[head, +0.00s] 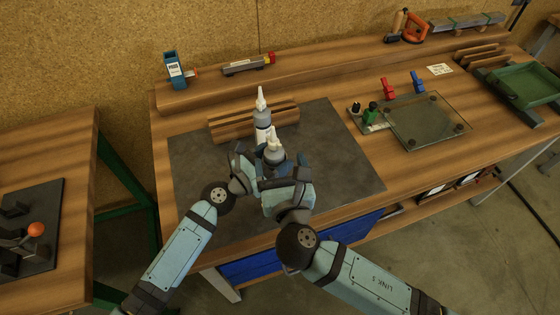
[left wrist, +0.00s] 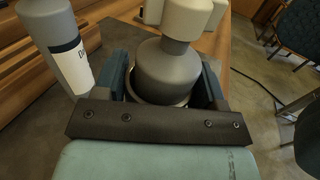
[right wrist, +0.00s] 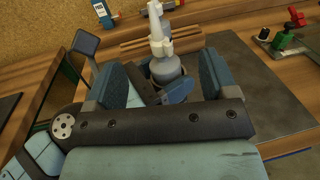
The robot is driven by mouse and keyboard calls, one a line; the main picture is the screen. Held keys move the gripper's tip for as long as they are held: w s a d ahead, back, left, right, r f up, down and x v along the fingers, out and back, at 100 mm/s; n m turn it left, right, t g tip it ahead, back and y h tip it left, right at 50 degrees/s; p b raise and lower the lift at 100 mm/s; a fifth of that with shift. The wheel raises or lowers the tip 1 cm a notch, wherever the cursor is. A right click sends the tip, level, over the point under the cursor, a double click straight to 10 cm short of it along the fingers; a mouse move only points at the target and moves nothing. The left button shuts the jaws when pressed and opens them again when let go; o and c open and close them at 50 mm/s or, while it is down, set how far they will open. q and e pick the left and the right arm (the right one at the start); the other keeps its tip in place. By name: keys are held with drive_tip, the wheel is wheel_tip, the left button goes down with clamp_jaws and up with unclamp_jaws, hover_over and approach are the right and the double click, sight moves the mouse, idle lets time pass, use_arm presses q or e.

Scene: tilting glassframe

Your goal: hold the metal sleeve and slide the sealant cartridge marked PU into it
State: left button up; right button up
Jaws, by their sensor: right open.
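A grey cartridge with a white top (head: 273,150) stands upright between my two grippers; in the left wrist view its grey shoulder (left wrist: 165,70) rises out of a metal rim, the sleeve (left wrist: 133,92). Its label is hidden, so I cannot read its marking. My left gripper (left wrist: 162,88) is shut on the sleeve, fingers on both sides. My right gripper (right wrist: 165,82) is open, its fingers apart on either side of the cartridge in its view. A second grey cartridge (head: 262,118) with a white nozzle stands just behind; its label (left wrist: 72,66) is only partly readable.
A wooden rack (head: 228,126) lies behind the cartridges on the dark mat (head: 340,165). A glass plate (head: 425,122) with red, blue and green clamps is at the right. A blue box (head: 175,70) stands on the back ledge. The mat's right side is clear.

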use_arm(q)
drive_tip(key=o, duration=0.5)
drive_tip(key=shift+c, duration=0.2)
drive_tip(key=v, duration=1.2)
